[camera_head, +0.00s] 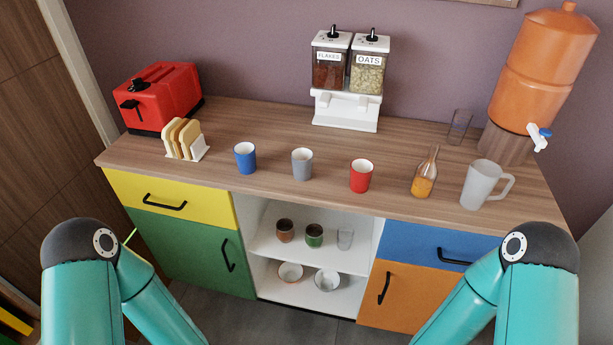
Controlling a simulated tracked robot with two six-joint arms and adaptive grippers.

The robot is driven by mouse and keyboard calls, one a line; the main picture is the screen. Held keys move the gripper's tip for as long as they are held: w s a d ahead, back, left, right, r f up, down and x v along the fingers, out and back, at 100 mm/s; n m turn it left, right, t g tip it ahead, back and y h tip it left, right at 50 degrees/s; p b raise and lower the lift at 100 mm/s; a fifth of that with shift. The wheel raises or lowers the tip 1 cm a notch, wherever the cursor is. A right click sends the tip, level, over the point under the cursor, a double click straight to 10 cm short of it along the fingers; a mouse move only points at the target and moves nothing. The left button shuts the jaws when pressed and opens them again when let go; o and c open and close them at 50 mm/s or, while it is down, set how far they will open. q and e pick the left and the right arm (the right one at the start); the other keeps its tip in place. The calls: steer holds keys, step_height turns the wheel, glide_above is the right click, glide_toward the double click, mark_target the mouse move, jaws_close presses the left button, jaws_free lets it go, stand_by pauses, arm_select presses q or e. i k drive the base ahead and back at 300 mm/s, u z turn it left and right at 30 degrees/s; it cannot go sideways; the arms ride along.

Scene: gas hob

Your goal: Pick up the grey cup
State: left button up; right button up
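The grey cup (302,165) stands upright on the wooden countertop (270,123), near its front edge. It is in the middle of a loose row, between a blue cup (245,158) on its left and a red cup (361,176) on its right, with gaps on both sides. Nothing covers it in the head view. My two teal arms show at the lower left and lower right, below the countertop's front edge. Both grippers are outside the picture, so their state is hidden.
Left are a red toaster (161,97) and a toast rack (185,140). Behind stands a cereal dispenser (346,80). Right are a glass bottle with orange liquid (424,180), a frosted mug (482,184), a clear glass (460,126) and an orange water dispenser (545,70). Open shelves (262,245) hold cups and bowls.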

mark_target(301, 158)
steer(key=u, duration=0.15)
steer(key=k, duration=0.35)
steer(key=u, duration=0.3)
steer(key=i, duration=0.2)
steer(key=u, duration=1.5)
steer(key=i, duration=1.1)
steer(key=u, duration=1.15)
steer(key=i, duration=0.2)
steer(key=z, duration=3.2)
steer(key=i, duration=0.6)
steer(key=u, duration=0.2)
